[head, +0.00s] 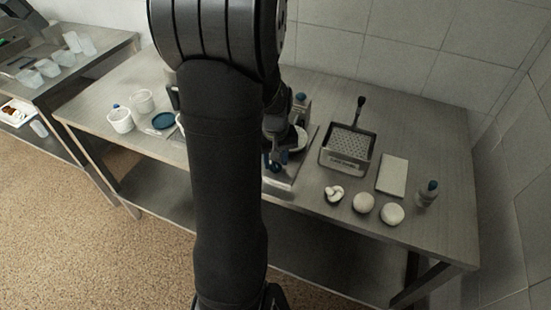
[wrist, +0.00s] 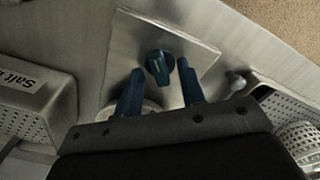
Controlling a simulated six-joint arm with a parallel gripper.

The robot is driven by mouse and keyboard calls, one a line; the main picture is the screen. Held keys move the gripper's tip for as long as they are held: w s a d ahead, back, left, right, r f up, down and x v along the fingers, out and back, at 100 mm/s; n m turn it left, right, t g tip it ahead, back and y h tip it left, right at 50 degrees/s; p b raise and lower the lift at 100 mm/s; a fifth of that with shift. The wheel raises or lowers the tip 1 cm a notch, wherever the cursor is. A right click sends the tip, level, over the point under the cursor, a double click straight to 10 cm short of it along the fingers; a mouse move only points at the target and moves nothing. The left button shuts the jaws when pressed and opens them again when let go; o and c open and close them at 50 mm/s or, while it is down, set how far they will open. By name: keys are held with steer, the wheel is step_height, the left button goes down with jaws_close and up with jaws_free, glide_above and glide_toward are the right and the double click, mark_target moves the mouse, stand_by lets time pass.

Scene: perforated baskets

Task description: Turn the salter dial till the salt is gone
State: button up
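The salter stands mid-table in the head view, partly hidden behind my arm, with a flat metal base plate (head: 283,181). Its blue dial (wrist: 158,66) shows in the wrist view in front of the bare metal plate (wrist: 190,50). My gripper (wrist: 160,68) has its two blue fingers apart, one on each side of the dial, with visible gaps. Whether the fingertips are level with the dial is unclear. A pale round part (wrist: 150,107) shows behind the fingers. Any salt inside cannot be seen.
A perforated basket with a handle (head: 345,165) stands right of the salter. White tubs (head: 121,122) stand left. A box labelled "Salt" (wrist: 30,105) shows in the wrist view.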

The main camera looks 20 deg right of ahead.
jaws_close()
stand_by(0.4)
steer(key=m, duration=0.3)
steer(key=shift+m, duration=0.4)
steer(key=m, duration=0.4)
steer(key=shift+m, duration=0.3)
steer(key=m, duration=0.3)
steer(key=shift+m, duration=2.1)
